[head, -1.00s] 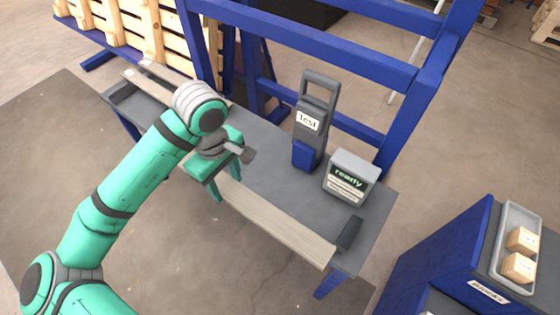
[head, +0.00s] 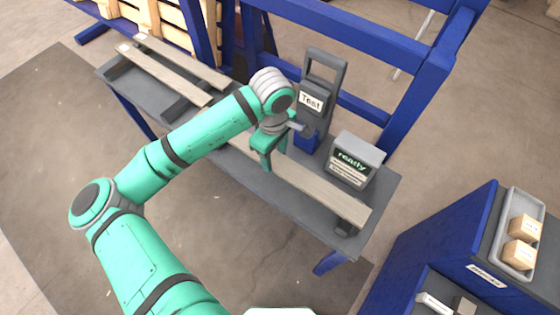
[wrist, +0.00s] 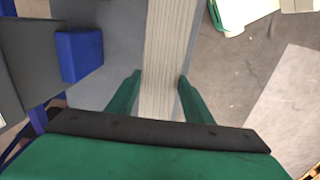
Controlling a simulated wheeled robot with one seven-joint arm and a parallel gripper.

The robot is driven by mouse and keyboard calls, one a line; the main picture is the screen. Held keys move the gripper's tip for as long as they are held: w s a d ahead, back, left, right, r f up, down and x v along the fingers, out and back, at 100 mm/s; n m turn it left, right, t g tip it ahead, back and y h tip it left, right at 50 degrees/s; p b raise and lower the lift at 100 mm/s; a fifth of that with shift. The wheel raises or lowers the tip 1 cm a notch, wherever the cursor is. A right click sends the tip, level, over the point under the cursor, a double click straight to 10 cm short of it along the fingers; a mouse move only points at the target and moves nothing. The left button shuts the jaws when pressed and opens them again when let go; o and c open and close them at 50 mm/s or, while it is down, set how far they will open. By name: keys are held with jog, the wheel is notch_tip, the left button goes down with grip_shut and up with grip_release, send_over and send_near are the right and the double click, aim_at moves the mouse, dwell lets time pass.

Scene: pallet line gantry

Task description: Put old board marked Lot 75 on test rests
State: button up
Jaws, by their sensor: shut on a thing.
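My gripper (head: 268,163) is shut on a long pale wooden board (head: 318,190), one finger on each side of it. In the wrist view the board (wrist: 170,60) runs lengthwise between the fingers. Its right end is over a dark rest (head: 346,229) at the bench's right end; I cannot tell whether it touches. Its left part is hidden behind my arm, and no lot mark is readable on it. The tester (head: 313,100) marked "Test" stands just behind the board.
Two other boards (head: 185,62) (head: 165,76) lie on dark supports at the bench's (head: 148,97) left. A display box (head: 353,160) reading "ready" stands behind the held board. Blue frame posts rise behind. A blue cabinet with a grey tray (head: 503,263) of wooden blocks is at right.

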aim_at(281, 158)
jog(key=shift+w+d+f, duration=0.15)
jog(key=shift+d+f, duration=0.55)
jog(key=shift+d, duration=0.1)
jog(key=shift+d+f, duration=0.15)
jog(key=shift+f, duration=1.65)
jog(key=shift+f, duration=0.1)
jog(key=o, duration=1.2)
jog(key=shift+w, duration=0.1)
notch_tip(281, 158, up, 12)
jog(key=shift+r, duration=0.15)
